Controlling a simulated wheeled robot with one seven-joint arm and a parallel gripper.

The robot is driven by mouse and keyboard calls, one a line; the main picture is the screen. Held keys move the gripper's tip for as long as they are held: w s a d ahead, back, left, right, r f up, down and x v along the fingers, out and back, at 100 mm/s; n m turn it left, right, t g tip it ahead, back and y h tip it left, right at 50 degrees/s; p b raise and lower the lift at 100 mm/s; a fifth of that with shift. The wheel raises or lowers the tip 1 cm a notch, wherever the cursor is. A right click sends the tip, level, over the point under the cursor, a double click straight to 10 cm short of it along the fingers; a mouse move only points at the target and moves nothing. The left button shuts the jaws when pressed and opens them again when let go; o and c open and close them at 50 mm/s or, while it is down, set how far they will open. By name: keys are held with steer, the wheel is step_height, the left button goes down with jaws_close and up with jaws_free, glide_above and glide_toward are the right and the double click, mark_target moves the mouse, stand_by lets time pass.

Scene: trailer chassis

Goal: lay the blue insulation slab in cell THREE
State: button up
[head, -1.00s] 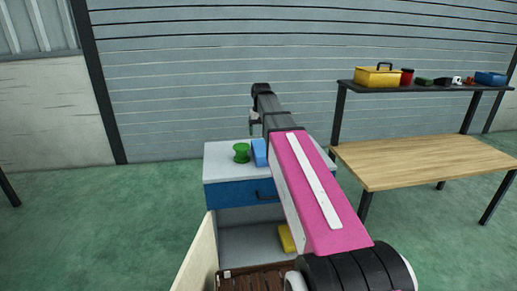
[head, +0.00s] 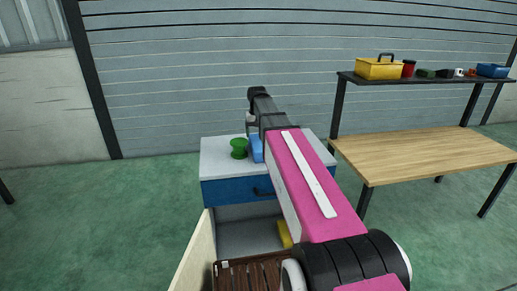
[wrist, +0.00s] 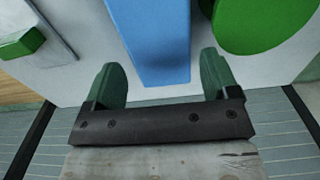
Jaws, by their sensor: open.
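The blue insulation slab (head: 257,148) stands on the light top of a blue-fronted cabinet (head: 222,160), partly hidden by my arm in the head view. In the wrist view the slab (wrist: 153,40) lies between the two green fingertips of my gripper (wrist: 165,75), with gaps on both sides. My gripper is open and holds nothing. In the head view my gripper (head: 251,126) is mostly hidden behind my arm. I cannot make out any cell marked THREE.
A green spool (head: 239,148) stands close to the left of the slab. Below are a yellow piece (head: 284,234) and a brown slatted piece (head: 250,273). A wooden workbench (head: 425,155) with a shelf holding a yellow toolbox (head: 379,68) stands at the right.

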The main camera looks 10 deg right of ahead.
mark_target(257, 138)
steer(key=shift+w+f, duration=0.2)
steer(key=shift+f, duration=0.95)
steer(key=shift+w+f, duration=0.2)
steer(key=shift+f, duration=0.95)
steer(key=c, duration=0.7)
